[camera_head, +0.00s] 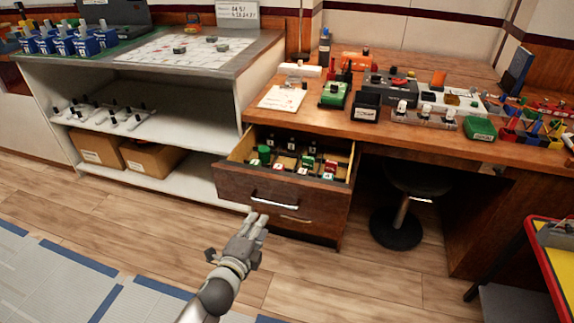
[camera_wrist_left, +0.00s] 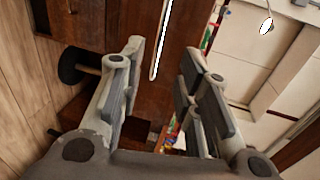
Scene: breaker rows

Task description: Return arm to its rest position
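My left arm comes in from the bottom of the head view. Its left gripper (camera_head: 257,217) is in front of the open drawer (camera_head: 240,185), a little below and left of the drawer's handle (camera_head: 274,199). In the wrist view the left gripper (camera_wrist_left: 161,50) has its fingers spread, with nothing between them. A bright handle strip (camera_wrist_left: 161,38) on brown wood shows beyond the fingers, apart from them. My right gripper is in neither view.
The drawer holds several small breakers with green, red and black parts. Above it is a wooden workbench (camera_head: 390,128) crowded with devices. White shelves (camera_head: 165,125) stand left, a black stool (camera_head: 397,228) right. The wooden floor (camera_head: 330,275) nearby is clear.

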